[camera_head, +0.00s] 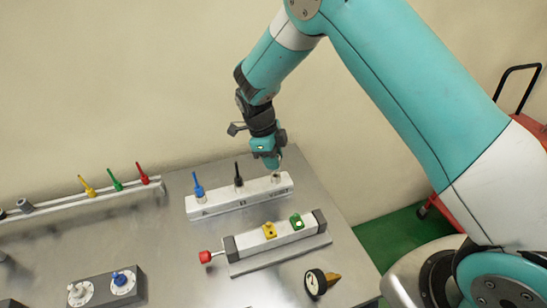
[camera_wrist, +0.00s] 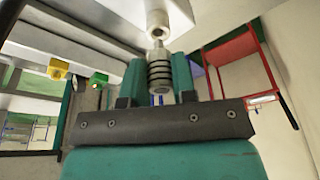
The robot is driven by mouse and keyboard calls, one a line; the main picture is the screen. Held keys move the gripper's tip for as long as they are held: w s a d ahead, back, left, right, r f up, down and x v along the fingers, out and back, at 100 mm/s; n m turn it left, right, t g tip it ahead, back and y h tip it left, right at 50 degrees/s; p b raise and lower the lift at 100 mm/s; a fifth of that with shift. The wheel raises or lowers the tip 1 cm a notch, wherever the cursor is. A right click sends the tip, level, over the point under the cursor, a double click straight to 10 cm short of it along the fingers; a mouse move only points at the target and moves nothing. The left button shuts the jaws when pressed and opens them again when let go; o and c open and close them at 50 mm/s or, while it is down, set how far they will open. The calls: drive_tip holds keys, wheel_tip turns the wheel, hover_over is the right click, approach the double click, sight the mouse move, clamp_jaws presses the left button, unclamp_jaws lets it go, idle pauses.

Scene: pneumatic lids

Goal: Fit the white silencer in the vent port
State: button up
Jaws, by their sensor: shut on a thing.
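My gripper (camera_head: 270,161) is over the right end of the white manifold bar (camera_head: 225,201). In the wrist view my gripper (camera_wrist: 160,83) is shut on the silencer (camera_wrist: 160,72), a small ribbed cylinder that looks grey with dark bands here. Its metal tip points at the pale round boss of the vent port (camera_wrist: 157,20). The tip is at or very close to the port mouth; I cannot tell whether it has entered. In the head view the port (camera_head: 278,177) shows just under my gripper, and the silencer is mostly hidden there.
Blue (camera_head: 198,188) and black (camera_head: 238,176) fittings stand on the same bar. A gauge (camera_head: 316,282) lies at the front right. A rack (camera_head: 80,200) with several coloured pieces is at left.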

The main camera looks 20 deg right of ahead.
drive_tip(key=shift+f+b, duration=1.05)
drive_tip(key=shift+f, duration=0.3)
drive_tip(key=o, duration=1)
drive_tip(key=p+v, duration=0.3)
drive_tip(key=v, duration=0.4)
drive_tip(key=v, duration=1.7)
drive_tip(key=shift+a+r+b, duration=0.1)
drive_tip(key=shift+r+b, duration=0.15)
drive_tip(key=shift+b, duration=0.15)
drive_tip(key=shift+s, duration=0.1)
